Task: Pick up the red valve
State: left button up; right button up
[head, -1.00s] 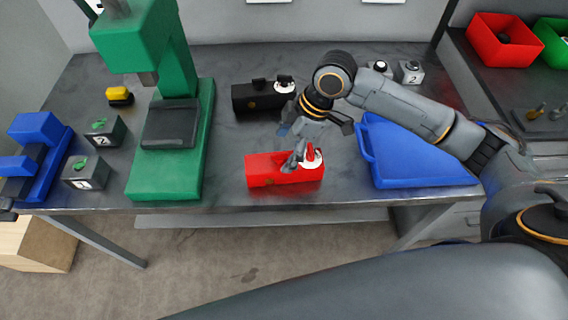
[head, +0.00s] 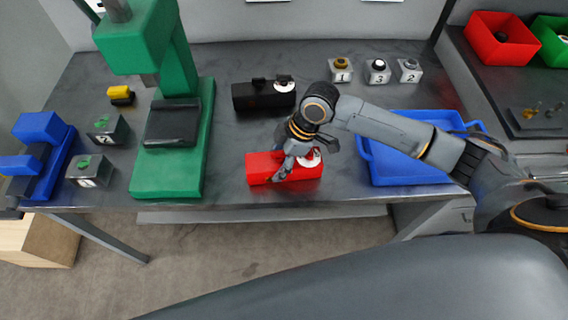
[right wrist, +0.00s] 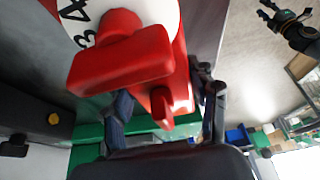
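The red valve (head: 257,170) is a red block with a white dial and a red handle, near the front edge of the bench in the head view. In the right wrist view the red valve (right wrist: 120,60) fills the upper middle, with digits on its dial. My right gripper (head: 284,176) is over the valve, partly hiding it. In the right wrist view its fingers (right wrist: 165,115) are apart, with a red protruding part between them; contact is unclear. My left gripper (right wrist: 285,14) shows small at the top right of the right wrist view, its fingers apart.
A black valve (head: 262,98) stands behind the red one. A blue tray (head: 405,170) is to the right, under my right arm. A green press (head: 170,178) is to the left. Numbered grey blocks (head: 377,72) stand at the back right. Bare bench lies between press and valve.

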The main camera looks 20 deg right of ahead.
grip_shut()
jog(key=shift+w+r, duration=0.1)
